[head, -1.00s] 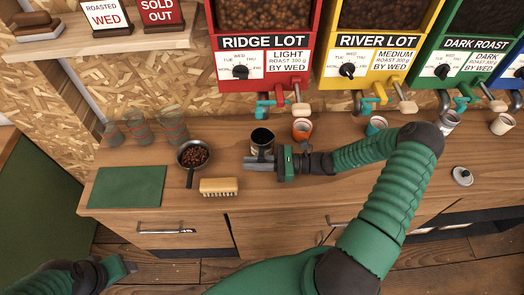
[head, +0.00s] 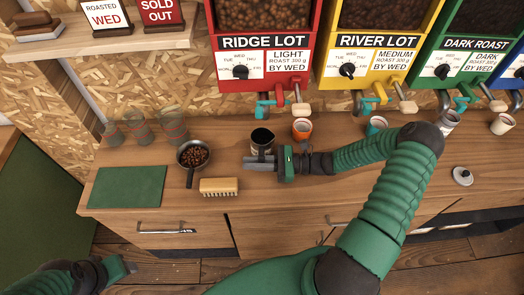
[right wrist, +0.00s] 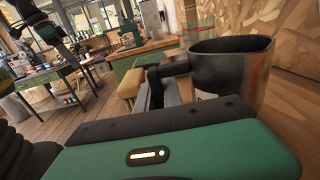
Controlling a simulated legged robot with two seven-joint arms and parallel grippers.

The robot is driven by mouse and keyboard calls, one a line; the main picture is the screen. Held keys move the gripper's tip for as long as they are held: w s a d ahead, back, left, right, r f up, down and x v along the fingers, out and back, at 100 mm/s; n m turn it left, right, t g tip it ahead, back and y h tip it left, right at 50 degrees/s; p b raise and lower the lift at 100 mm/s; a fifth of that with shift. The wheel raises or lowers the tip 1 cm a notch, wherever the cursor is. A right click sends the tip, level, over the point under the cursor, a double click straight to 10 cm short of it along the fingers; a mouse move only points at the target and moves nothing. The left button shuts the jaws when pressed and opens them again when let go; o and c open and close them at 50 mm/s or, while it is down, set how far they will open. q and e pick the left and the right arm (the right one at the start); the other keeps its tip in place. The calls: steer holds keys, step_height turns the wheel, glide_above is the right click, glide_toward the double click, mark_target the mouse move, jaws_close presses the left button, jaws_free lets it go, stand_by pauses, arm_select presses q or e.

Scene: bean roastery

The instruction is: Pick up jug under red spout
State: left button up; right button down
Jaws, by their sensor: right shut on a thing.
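The jug (head: 262,138), dark inside with a metal-coloured body, stands upright at the counter below the red dispenser's spout (head: 263,104). My right gripper (head: 262,160) is in front of it and shut on it. In the right wrist view the jug (right wrist: 232,72) is large, with its black handle (right wrist: 165,72) turned towards the fingers (right wrist: 166,95). The jug's base is hidden, so I cannot tell whether it touches the counter. My left gripper (head: 122,268) is low at the left, away from the counter; its opening is unclear.
A pan of beans (head: 193,155) and a brush (head: 219,187) lie left of the jug. Glasses (head: 140,127) and a green mat (head: 127,187) are farther left. The dispensers hang above.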

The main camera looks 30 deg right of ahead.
steer(key=shift+r, duration=0.15)
steer(key=shift+r, duration=0.2)
step_height(320, 180, up, 3)
steer(key=shift+s+d, duration=0.15)
steer(key=s+d, duration=0.3)
steer(key=s, duration=0.4)
steer(key=s+d+r, duration=0.1)
steer(key=s+d, duration=0.2)
steer(key=s, duration=0.4)
steer(key=shift+d+r+b, duration=0.2)
steer(key=shift+d+b, duration=0.1)
steer(key=shift+b, duration=0.15)
steer(key=c, duration=2)
jaws_free()
steer(key=shift+s, duration=0.1)
steer(key=shift+c, duration=0.2)
jaws_close()
